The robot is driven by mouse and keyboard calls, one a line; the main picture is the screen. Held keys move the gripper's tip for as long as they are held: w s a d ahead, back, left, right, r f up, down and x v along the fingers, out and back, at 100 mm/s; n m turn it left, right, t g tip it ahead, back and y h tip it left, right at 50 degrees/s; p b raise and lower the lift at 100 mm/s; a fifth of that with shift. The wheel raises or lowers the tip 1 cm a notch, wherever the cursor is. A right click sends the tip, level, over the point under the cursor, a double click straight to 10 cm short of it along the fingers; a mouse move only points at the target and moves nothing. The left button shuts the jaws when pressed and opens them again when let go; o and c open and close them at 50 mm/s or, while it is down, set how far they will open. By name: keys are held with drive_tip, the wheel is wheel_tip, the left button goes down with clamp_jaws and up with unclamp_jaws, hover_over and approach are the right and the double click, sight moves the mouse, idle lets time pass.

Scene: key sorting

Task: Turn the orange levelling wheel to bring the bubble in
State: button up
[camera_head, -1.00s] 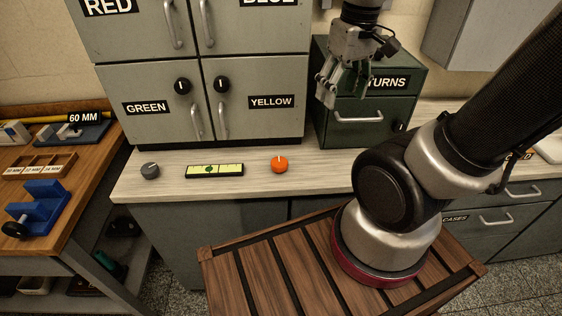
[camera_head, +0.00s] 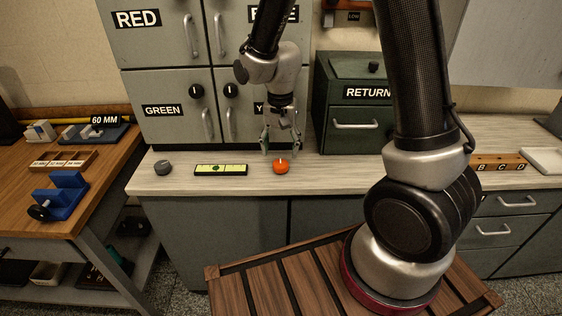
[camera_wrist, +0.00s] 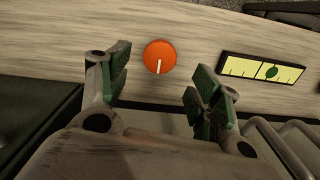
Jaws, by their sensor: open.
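The orange levelling wheel (camera_head: 281,167) sits on the pale counter, with a white pointer mark on its top. In the wrist view the wheel (camera_wrist: 160,57) lies ahead of and between the open fingers. The level (camera_head: 221,170) is a yellow-green strip in a black frame to the left of the wheel.
A grey knob (camera_head: 163,167) stands at the counter's left end. Grey cabinets (camera_head: 165,92) and the green returns box (camera_head: 352,108) rise behind the counter. A wooden bench (camera_head: 118,165) with a blue fixture (camera_head: 62,194) is at left.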

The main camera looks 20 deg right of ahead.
sight(281, 163)
wheel_tip(281, 163, down, 5)
drive_tip(key=shift+f, duration=0.2)
drive_tip(key=c, duration=1)
